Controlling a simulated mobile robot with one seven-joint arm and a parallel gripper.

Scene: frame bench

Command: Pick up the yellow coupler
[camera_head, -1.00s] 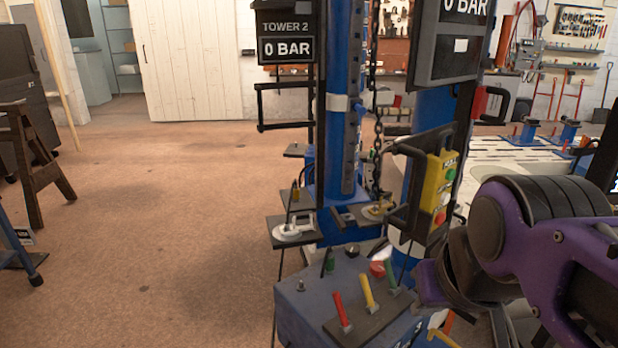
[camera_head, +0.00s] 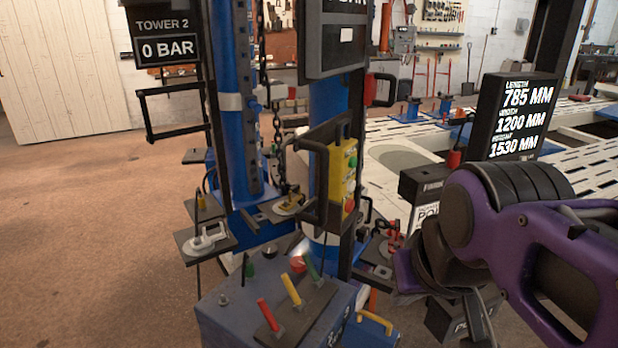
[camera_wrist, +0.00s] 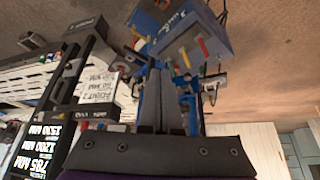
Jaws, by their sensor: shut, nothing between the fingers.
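My purple arm fills the lower right of the head view, where the fingers are not clear.
A blue control box (camera_head: 285,310) with red, yellow and green levers stands in front of the towers. A yellow button pendant (camera_head: 343,175) hangs at the right column. A measurement display (camera_head: 515,115) stands on the right. Open floor (camera_head: 80,230) lies to the left.

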